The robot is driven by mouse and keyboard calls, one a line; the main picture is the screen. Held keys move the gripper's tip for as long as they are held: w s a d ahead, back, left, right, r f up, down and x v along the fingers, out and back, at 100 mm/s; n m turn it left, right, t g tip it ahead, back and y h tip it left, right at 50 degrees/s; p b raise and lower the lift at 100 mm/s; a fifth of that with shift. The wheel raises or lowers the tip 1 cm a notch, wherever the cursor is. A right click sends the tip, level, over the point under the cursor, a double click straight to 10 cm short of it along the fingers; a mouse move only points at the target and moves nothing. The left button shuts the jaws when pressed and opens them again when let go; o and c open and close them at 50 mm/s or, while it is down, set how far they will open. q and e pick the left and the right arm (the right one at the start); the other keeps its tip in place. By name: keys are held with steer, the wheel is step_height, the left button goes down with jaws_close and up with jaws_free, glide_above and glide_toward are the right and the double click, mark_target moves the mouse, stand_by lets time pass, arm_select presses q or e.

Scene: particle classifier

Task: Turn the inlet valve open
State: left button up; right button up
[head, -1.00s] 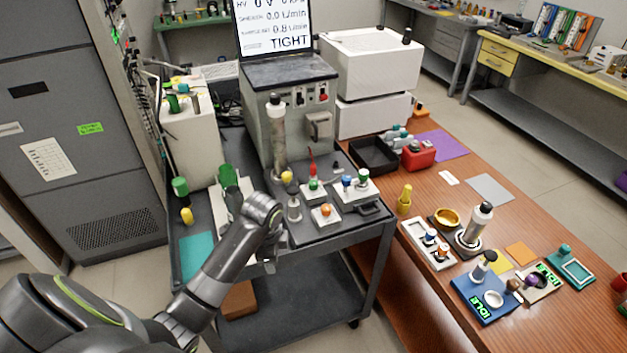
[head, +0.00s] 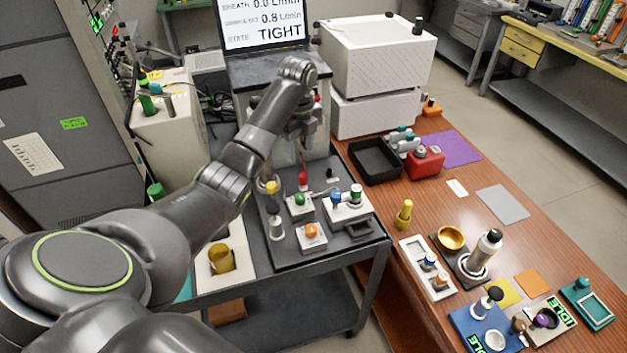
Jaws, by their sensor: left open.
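My left gripper (head: 304,140) is raised in front of the grey instrument cabinet (head: 325,143). It is open, and I see nothing between its fingers; they partly blend into the cabinet front. No part is clearly labelled as the inlet valve. Below the gripper, a red upright handle (head: 303,179) stands on the cart top. A white block with a green knob (head: 300,198) is just in front of it. Another white block carries a blue knob (head: 336,195) and a green knob (head: 356,190). My arm hides much of the cabinet's left side. My right gripper is not in view.
A screen (head: 278,30) above the cabinet reads "TIGHT". White boxes (head: 375,60) stand to the right. An orange-knobbed block (head: 311,233) sits near the cart's front. The wooden table (head: 410,205) holds a black tray (head: 375,172) and several small parts.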

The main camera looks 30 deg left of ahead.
arm_select(q)
steer(key=b, duration=0.6)
glide_above(300, 196)
step_height(300, 196, down, 9)
steer(key=shift+r, duration=0.1)
step_height(300, 196, down, 7)
steer(key=shift+r+p, duration=0.1)
steer(key=shift+p, duration=0.55)
steer(key=shift+f, duration=0.4)
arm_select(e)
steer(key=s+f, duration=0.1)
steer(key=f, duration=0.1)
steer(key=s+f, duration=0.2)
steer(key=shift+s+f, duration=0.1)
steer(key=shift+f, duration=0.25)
arm_select(q)
steer(key=shift+c, duration=0.2)
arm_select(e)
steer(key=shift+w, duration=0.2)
